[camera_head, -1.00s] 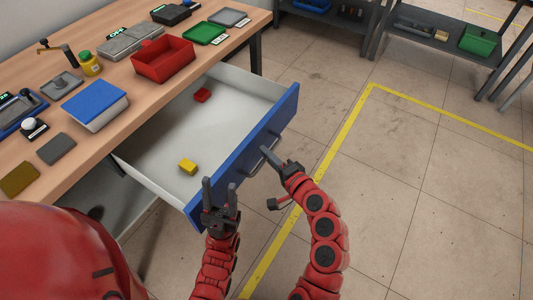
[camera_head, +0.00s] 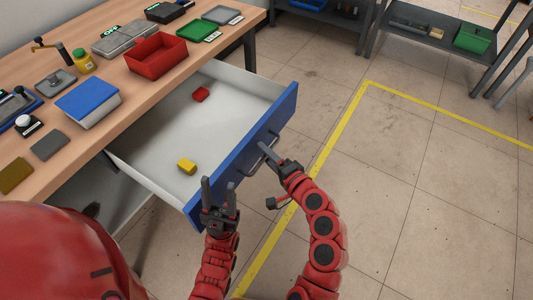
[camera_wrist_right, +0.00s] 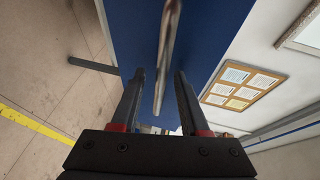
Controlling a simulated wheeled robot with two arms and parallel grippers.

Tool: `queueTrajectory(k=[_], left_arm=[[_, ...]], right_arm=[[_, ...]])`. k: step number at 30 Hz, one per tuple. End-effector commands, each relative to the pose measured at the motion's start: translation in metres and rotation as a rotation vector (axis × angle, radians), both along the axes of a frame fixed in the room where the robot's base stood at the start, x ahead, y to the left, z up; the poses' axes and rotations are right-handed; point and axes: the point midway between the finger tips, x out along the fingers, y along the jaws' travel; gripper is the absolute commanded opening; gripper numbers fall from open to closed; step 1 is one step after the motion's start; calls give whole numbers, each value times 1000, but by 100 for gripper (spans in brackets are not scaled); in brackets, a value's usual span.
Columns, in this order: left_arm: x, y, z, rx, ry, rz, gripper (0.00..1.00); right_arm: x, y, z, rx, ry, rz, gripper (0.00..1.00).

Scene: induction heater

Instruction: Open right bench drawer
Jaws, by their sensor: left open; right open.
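The bench drawer (camera_head: 155,150) stands far out from under the wooden bench. Its blue front (camera_head: 285,112) faces right and carries a metal bar handle (camera_head: 262,160). A red block (camera_head: 201,94) and a yellow block (camera_head: 187,166) lie inside. My right gripper (camera_head: 272,157) is at the handle. In the right wrist view the handle (camera_wrist_right: 168,50) passes between its parted fingers (camera_wrist_right: 158,95); I cannot tell whether they touch it. My left gripper (camera_head: 218,184) is open and empty, its fingers pointing up near the front's lower end, hiding part of it.
The bench top (camera_head: 150,110) holds a red bin (camera_head: 157,62), a blue-covered book (camera_head: 88,101), a green tray (camera_head: 195,33) and small tools. Shelves (camera_head: 425,35) stand at the back. The floor (camera_head: 420,180) right of the drawer is clear, with yellow tape lines.

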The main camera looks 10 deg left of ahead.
Motion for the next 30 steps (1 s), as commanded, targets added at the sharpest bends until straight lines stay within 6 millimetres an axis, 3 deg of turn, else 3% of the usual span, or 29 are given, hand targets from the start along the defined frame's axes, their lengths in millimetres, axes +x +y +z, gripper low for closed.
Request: queueTrajectory(k=[6,11,19,24,30], left_arm=[[0,0,0,0,0,0,50],[0,0,0,0,0,0,50],[0,0,-2,0,0,0,50],[0,0,23,0,0,0,50],[0,0,38,0,0,0,50]], right_arm=[[-1,-2,1,1,0,-1,45],[-14,-16,3,1,0,-2,45],[-58,-66,16,-1,0,-8,45],[-86,-97,30,-2,6,-9,45],[-104,-116,32,-1,3,-8,45]])
